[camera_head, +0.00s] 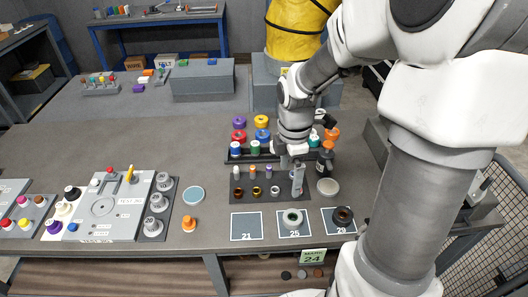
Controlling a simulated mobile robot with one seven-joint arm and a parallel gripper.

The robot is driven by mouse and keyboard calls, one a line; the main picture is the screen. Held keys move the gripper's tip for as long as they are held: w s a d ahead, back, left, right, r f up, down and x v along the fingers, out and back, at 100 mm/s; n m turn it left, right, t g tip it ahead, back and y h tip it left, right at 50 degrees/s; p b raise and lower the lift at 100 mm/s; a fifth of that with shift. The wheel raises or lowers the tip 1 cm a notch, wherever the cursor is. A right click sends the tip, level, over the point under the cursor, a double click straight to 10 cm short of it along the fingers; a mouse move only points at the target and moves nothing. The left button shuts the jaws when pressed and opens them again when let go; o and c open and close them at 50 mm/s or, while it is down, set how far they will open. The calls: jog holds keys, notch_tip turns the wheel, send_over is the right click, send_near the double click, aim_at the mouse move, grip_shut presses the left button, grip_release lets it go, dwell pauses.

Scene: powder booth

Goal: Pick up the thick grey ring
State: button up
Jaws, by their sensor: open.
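A small pale grey ring (275,190) lies in the front row of the dark tray (262,217), beside a gold ring (256,191) and a brown ring (238,192). My gripper (297,190) is open and points down over the right part of the tray, just right of the small pale ring. The gripper hides that part of the tray, and I cannot see what is between its fingers.
A rack of coloured rolls (255,148) stands behind the tray. A dark ring (343,216) lies on the square marked 29, and the square marked 21 (246,226) is empty. A test jig (112,207) and an orange knob (188,224) are to the left.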

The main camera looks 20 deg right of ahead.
jog(key=d+n, duration=0.1)
jog(key=d, duration=0.1)
jog(key=b, duration=0.3)
send_over(293, 213)
jog(key=s+a, duration=0.1)
notch_tip(293, 213, down, 12)
jog(key=shift+d+f+b, duration=0.15)
jog(key=shift+f+b, duration=0.35)
jog(key=shift+f, duration=2.6)
jog(key=c, duration=1.5)
grip_shut()
jog(key=shift+r, duration=0.15)
